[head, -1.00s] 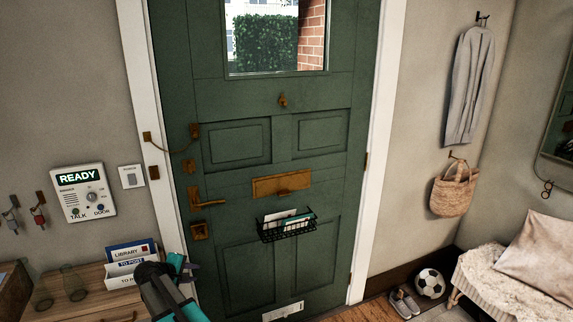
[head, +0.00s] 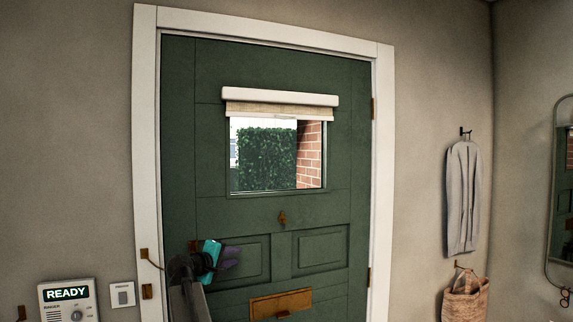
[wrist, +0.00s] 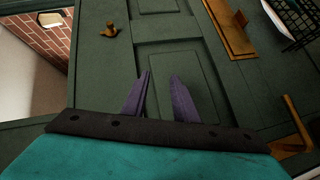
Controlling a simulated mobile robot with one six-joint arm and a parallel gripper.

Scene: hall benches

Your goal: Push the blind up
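The blind (head: 281,109) is a short strip of beige fabric under a white head rail (head: 280,96) at the top of the window in the green door (head: 345,160). It covers only the uppermost part of the glass, and a hedge and bricks show below it. My gripper (head: 236,256), teal with purple fingers, is in front of the door panels, well below the blind and the window. In the wrist view my gripper (wrist: 160,76) has its two fingers apart with nothing between them. The blind is not seen in the wrist view.
A door knob (head: 282,217) sits under the window, and a brass letter plate (head: 280,304) is lower. A door chain (head: 150,258) hangs at the left frame. A wire basket (wrist: 298,20) shows in the wrist view. The door surface around the window is clear.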

